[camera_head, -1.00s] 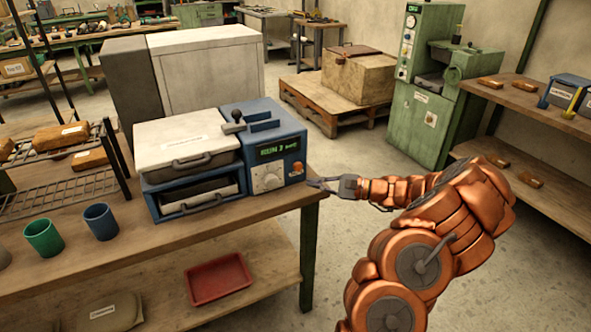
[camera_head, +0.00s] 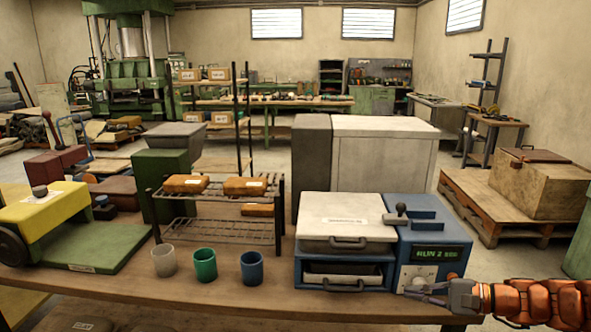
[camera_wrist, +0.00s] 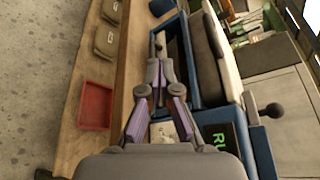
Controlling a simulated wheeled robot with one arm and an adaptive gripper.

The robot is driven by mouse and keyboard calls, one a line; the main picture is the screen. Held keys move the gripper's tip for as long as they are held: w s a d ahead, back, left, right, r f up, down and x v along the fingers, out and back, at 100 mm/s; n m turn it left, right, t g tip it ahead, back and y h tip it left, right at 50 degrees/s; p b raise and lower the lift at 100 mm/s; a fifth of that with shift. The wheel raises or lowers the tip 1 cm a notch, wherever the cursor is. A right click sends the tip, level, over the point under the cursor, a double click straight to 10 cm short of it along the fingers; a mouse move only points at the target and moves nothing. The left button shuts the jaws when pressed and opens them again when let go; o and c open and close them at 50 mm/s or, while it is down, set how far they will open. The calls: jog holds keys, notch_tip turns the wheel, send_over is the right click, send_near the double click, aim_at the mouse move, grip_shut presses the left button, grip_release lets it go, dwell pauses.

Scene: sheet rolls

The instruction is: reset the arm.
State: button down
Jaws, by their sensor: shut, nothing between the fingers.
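My gripper (camera_head: 437,293) is at the lower right of the head view, in front of the blue machine (camera_head: 433,243) near the table's front right edge. Its orange arm reaches in from the right edge. In the wrist view my gripper (camera_wrist: 158,72) points up the picture, its fingers together and nothing between them. The blue machine (camera_wrist: 211,118) is close beside the fingers on the right there. I cannot tell whether the fingers touch it.
The wooden table (camera_head: 230,298) holds grey, green and blue cups (camera_head: 252,268), a wire rack (camera_head: 222,228) with orange-brown packages and a yellow machine (camera_head: 40,210). A red tray (camera_wrist: 96,106) lies on the lower shelf. A pallet (camera_head: 490,215) with a box stands at right.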

jog(key=s+a+r+n+g+h+p, duration=0.1)
jog(key=s+a+r+n+g+h, duration=0.1)
jog(key=s+a+n+g, duration=0.4)
jog(key=s+a+r+n+g+h+p, duration=0.1)
jog(key=s+a+r+n+g+h, duration=0.1)
jog(key=s+a, duration=0.75)
jog(key=s+d+n+h+p, duration=0.2)
jog(key=s+h, duration=0.3)
jog(key=s, duration=0.4)
jog(key=s+d+n+h+p, duration=0.1)
jog(key=s+d+h, duration=0.3)
jog(key=s, duration=0.5)
jog(key=shift+r+n+g+h+p, duration=0.3)
jog(key=shift+n+h+p, duration=0.1)
jog(key=shift+n, duration=0.1)
jog(key=shift+s+d, duration=0.1)
jog(key=shift+d, duration=0.05)
